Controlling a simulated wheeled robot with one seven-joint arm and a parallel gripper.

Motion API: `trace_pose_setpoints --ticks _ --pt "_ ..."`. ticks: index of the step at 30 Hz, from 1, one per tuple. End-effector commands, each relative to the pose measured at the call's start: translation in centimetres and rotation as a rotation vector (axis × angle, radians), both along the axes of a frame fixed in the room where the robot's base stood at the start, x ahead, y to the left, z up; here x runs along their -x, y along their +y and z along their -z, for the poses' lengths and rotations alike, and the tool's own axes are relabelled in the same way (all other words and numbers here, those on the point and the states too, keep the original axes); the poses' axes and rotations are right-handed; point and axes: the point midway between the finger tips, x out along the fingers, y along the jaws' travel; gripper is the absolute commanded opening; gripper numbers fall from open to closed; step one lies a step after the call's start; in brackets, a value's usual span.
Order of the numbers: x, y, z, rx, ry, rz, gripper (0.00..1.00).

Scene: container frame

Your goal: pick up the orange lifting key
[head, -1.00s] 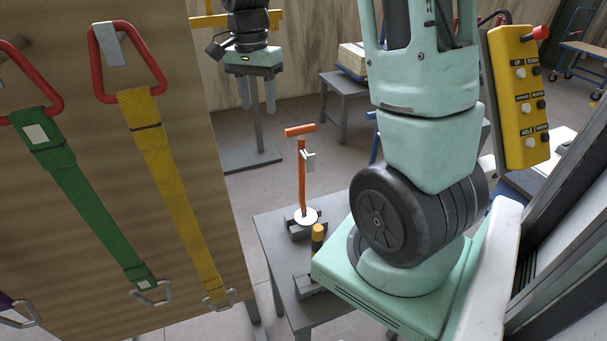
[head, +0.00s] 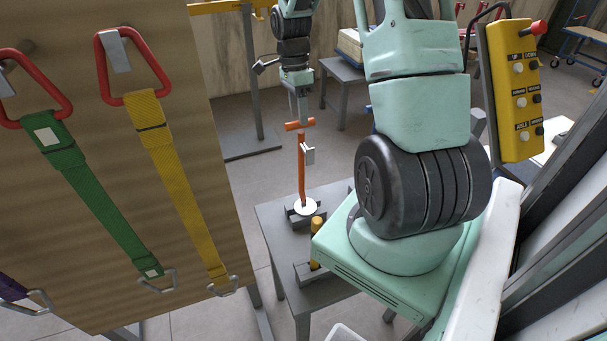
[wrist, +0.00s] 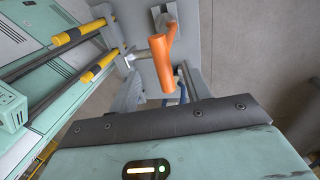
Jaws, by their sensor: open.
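The orange lifting key (head: 302,170) stands upright with its T-handle on top. A white tag hangs on its shaft, and a white disc is at its foot, on a dark block. My gripper (head: 299,112) points down at the T-handle, its fingers seen nearly edge-on. In the wrist view the orange handle (wrist: 163,62) shows between the grey fingers, which stand apart and do not appear to grip it. Exact finger depth around the handle is hard to tell.
The key's block stands on a small grey table (head: 275,235). A yellow-topped peg (head: 316,228) stands close in front of the key. A wooden board (head: 100,200) with green and yellow slings fills the left. A yellow control box (head: 518,90) is at the right.

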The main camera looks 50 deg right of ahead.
Motion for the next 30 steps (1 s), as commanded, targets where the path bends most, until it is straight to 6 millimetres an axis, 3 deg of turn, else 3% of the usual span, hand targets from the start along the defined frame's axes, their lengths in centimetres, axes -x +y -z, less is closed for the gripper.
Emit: trace_pose_setpoints --ticks 8,18,26,30 --pt "0.4 0.1 1.7 -0.002 0.002 0.000 0.48" --pt "0.9 0.4 5.7 -0.001 0.001 0.000 0.48" --pt "0.9 0.4 6.1 0.001 -0.001 0.000 0.48" --pt "0.9 0.4 6.1 0.001 0.000 0.000 0.12"
